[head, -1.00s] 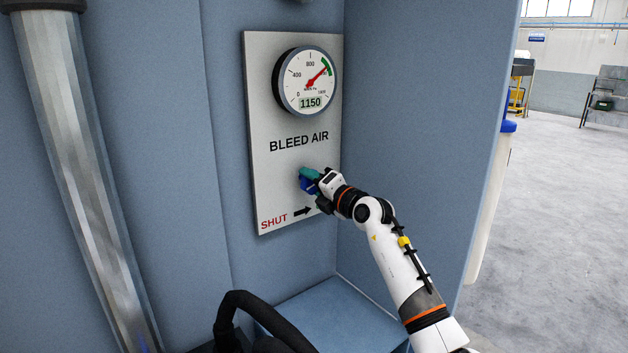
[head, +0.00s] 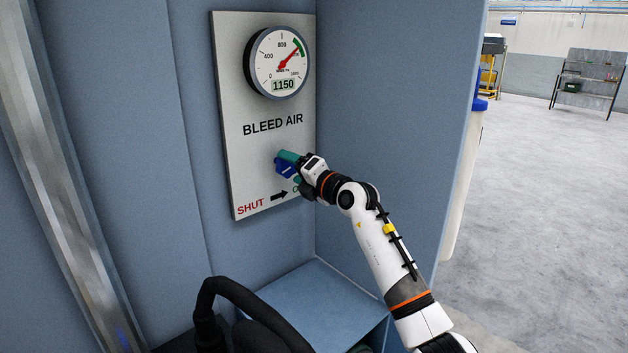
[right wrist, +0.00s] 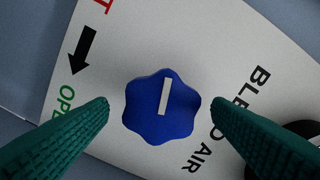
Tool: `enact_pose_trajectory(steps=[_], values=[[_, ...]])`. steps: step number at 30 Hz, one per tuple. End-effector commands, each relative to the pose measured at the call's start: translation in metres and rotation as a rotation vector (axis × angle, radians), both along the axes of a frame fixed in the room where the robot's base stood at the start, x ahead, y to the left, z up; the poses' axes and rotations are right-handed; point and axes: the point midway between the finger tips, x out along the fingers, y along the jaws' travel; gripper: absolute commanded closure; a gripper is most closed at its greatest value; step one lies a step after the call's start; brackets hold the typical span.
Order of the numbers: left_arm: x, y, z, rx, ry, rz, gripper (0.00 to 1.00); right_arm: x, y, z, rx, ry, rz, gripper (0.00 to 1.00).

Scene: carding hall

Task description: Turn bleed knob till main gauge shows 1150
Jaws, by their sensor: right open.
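The bleed knob (right wrist: 160,106) is a blue lobed knob with a white pointer bar, on the light grey BLEED AIR panel (head: 245,105). In the head view the knob (head: 284,169) is partly covered by my right gripper (head: 289,163). In the right wrist view the green fingers of that gripper (right wrist: 160,104) stand open on either side of the knob, with a gap on both sides. The main gauge (head: 277,62) has a red needle in the green band, and its display reads 1150. My left gripper is not in view.
A blue machine wall stands right of the panel (head: 390,110). A metal pipe (head: 65,170) runs down the left, and a black hose (head: 235,290) lies below. A blue ledge (head: 310,300) is under the panel. Open floor (head: 550,220) lies to the right.

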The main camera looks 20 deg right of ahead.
Motion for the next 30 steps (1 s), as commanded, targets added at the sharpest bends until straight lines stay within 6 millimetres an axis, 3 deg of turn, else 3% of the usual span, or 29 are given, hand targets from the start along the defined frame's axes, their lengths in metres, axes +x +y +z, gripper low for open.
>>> enact_pose_trajectory(steps=[9,13,18,30], values=[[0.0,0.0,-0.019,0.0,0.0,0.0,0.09,-0.062,-0.023,-0.003,-0.002,-0.002,-0.002,0.27],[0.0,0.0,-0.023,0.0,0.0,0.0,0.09,-0.08,-0.03,-0.003,-0.002,-0.002,-0.002,0.27],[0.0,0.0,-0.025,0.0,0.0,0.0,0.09,-0.09,-0.034,-0.001,0.0,0.0,-0.002,0.27],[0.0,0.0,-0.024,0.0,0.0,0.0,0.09,-0.091,-0.034,-0.001,0.0,0.0,-0.001,0.27]])
